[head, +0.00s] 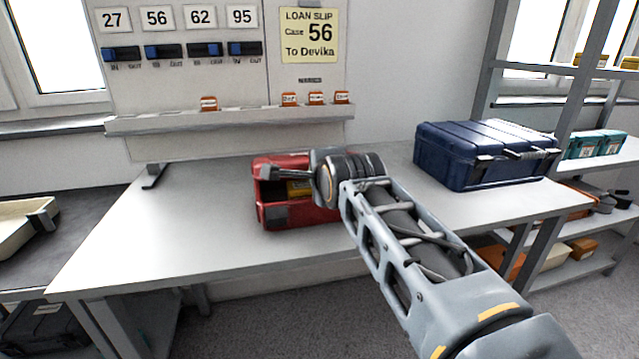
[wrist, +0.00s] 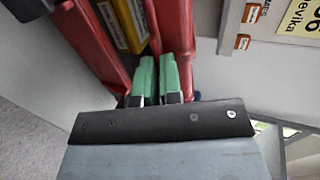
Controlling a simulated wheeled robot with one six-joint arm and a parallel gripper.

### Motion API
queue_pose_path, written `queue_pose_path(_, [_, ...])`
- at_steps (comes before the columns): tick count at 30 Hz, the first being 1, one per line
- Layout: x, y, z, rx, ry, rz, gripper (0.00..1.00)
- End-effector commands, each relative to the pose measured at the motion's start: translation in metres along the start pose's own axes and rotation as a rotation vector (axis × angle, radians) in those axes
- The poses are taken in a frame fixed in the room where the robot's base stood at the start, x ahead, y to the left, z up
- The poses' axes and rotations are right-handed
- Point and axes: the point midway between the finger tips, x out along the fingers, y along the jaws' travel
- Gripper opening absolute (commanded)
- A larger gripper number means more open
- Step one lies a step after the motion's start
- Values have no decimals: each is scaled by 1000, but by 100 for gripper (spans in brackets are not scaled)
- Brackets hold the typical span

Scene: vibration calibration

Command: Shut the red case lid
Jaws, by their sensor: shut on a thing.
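The red case (head: 285,216) stands on the grey table, open, with a yellow item (head: 300,188) visible inside. Its lid (head: 280,162) stands up at the back, partly hidden by my arm. In the wrist view the green fingertips (wrist: 162,80) are closed on a thin red edge beside the lid panel (wrist: 177,28), apparently the lid's edge. The case's front wall (wrist: 98,40) and the yellow item (wrist: 130,22) show to the left there. The lid's far end is hidden.
A closed blue case (head: 480,158) stands at the table's right. Behind is a panel with a ledge (head: 230,118) holding small orange tags, number plates, switches and a yellow loan slip (head: 309,36). A shelf rack is at right. The table's left part is clear.

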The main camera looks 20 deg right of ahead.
Motion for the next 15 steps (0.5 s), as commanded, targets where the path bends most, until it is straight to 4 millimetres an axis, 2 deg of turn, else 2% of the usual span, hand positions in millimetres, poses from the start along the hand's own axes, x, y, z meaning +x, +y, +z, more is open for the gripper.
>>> queue_pose_path(1, [4,13,0,0,-1,6,0])
queue_pose_path(3, [6,19,0,0,0,7,0])
queue_pose_path(15, [12,34,0,2,2,11,0])
